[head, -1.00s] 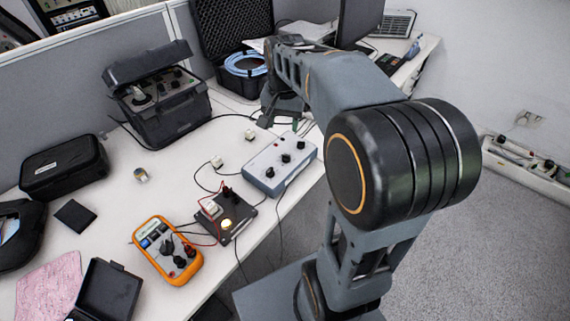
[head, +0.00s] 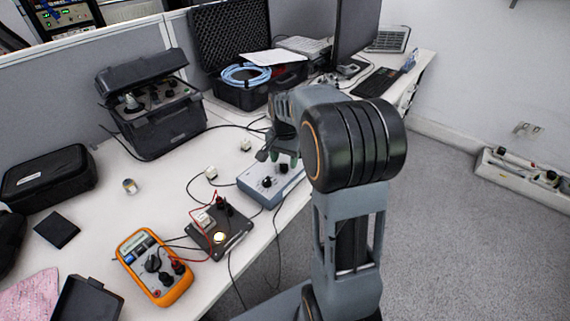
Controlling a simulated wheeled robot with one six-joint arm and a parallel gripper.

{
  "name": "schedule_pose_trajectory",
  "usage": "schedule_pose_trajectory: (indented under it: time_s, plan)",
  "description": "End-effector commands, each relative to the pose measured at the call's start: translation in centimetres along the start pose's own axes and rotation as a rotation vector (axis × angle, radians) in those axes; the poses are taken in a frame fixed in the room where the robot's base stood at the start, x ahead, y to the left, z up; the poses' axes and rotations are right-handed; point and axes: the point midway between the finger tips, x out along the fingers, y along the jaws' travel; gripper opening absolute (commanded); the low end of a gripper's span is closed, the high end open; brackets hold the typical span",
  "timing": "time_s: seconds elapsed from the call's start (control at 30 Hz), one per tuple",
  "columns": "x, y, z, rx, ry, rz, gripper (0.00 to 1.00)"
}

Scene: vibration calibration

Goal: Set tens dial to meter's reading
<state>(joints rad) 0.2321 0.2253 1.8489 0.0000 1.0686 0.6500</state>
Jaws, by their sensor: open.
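The orange meter (head: 154,267) lies on the desk at lower left in the head view, its small display too fine to read. The grey-blue dial box (head: 258,196) sits near the desk's front edge, with black knobs on top. Two knobs show, one of them at the box's middle (head: 266,183); the box's right end is partly hidden by my arm. My gripper (head: 272,153) is open and points down above the back of the dial box, apart from its knobs as far as I can tell. I cannot tell which knob is the tens dial.
A black board (head: 232,240) with a lit yellow lamp and red leads sits between meter and box. Black cables cross the desk. An open dark instrument case (head: 165,125) and a foam-lined case (head: 232,50) stand behind.

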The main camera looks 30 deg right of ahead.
Motion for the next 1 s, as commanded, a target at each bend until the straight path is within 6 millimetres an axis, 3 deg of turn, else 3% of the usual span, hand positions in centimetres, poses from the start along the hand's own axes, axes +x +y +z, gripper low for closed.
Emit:
schedule_pose_trajectory:
  time_s: [0.2,0.57,1.0]
  plan:
    - [1.6,0.0,0.0,0.0,0.001,-0.001,0.54]
    - [1.8,0.0,0.0,0.0,0.001,-0.001,0.54]
    - [1.8,0.0,0.0,0.0,0.001,-0.001,0.12]
